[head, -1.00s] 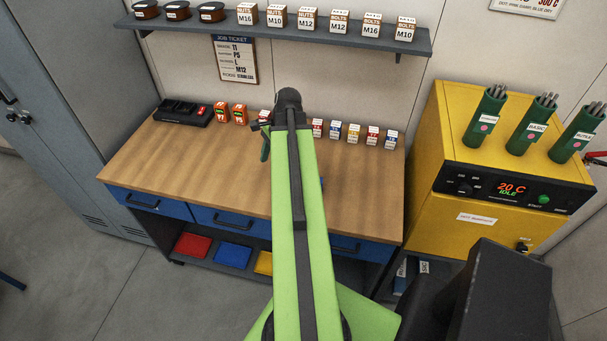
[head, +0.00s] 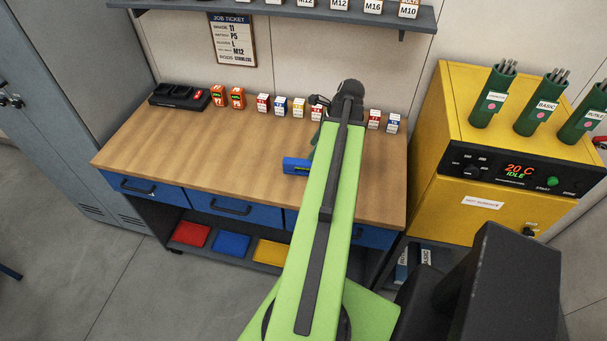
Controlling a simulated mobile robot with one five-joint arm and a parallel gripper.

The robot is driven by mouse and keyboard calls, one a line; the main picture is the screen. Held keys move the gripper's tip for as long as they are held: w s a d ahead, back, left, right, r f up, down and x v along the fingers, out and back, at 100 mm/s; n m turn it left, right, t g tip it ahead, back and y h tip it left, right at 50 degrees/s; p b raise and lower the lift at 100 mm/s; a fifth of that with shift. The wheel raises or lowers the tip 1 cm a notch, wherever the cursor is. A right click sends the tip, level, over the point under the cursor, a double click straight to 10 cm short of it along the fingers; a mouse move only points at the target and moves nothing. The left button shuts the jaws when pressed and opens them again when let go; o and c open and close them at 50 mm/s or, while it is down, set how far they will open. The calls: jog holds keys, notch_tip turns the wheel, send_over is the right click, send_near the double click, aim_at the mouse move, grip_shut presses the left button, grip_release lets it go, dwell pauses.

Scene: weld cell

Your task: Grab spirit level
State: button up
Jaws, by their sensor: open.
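A blue spirit level (head: 296,165) lies on the wooden workbench (head: 190,145), toward its right half. My green arm crosses in front and hides the middle of it; a small blue bit also shows at the arm's right edge. My gripper (head: 319,128) is at the far end of the arm, above the bench and beyond the level in the picture. It is open and mostly hidden behind my arm, with no object seen in it. I cannot tell its height over the bench.
Small labelled boxes (head: 281,105) line the back of the bench, with orange packs (head: 218,96) and a black charger (head: 180,96) at left. A shelf (head: 270,15) hangs above. A yellow oven (head: 445,130) stands right. The bench's left and middle are clear.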

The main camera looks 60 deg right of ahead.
aim_at(303, 162)
jog(key=b+x, duration=0.2)
jog(key=x, duration=0.1)
jog(key=b+x, duration=0.5)
jog(key=x, duration=0.1)
jog(key=shift+w+a+f, duration=0.1)
jog(key=shift+w+f, duration=0.2)
jog(key=shift+w, duration=0.1)
jog(key=shift+r, duration=0.2)
grip_shut()
